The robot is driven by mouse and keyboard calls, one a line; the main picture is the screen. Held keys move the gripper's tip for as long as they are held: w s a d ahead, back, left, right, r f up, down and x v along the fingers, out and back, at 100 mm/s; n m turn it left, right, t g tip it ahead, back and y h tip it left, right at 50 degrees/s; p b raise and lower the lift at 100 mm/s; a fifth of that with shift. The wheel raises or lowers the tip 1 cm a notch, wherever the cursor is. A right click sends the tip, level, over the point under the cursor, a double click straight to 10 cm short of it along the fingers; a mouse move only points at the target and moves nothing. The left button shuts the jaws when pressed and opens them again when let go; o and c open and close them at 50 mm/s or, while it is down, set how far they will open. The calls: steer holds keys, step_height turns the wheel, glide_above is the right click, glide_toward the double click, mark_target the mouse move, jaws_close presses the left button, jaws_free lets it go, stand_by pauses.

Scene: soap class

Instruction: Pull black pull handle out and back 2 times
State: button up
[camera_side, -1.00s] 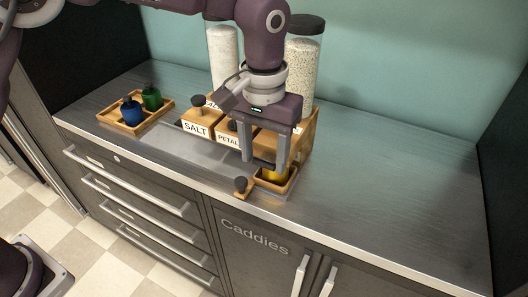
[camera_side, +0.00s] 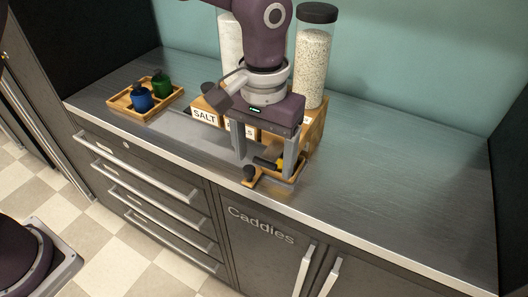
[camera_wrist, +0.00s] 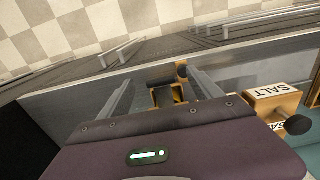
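A small wooden tray (camera_side: 291,182) lies near the counter's front edge. A black knob (camera_side: 249,172) stands on a wooden piece at its front left; the knob also shows in the wrist view (camera_wrist: 182,70). A dark bar (camera_side: 265,163) and something yellow (camera_side: 281,162) show at the tray, between my fingers. My gripper (camera_side: 266,168) points down over the tray with its fingers wide apart. In the wrist view the fingers (camera_wrist: 163,92) are on either side of the tray, with the knob beyond them. I cannot tell whether a finger touches the tray.
Wooden boxes marked SALT (camera_side: 204,116) and PETALS (camera_side: 240,128) stand behind. A tall jar (camera_side: 312,70) stands at the back. A wooden tray (camera_side: 171,101) with a blue bottle (camera_side: 141,98) and a green bottle (camera_side: 162,86) is at left. The counter (camera_side: 400,155) at right is clear.

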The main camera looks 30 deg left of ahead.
mark_target(263, 164)
steer(key=shift+r, duration=0.1)
step_height(263, 164, up, 7)
steer(key=shift+f, duration=0.1)
stand_by(0.9)
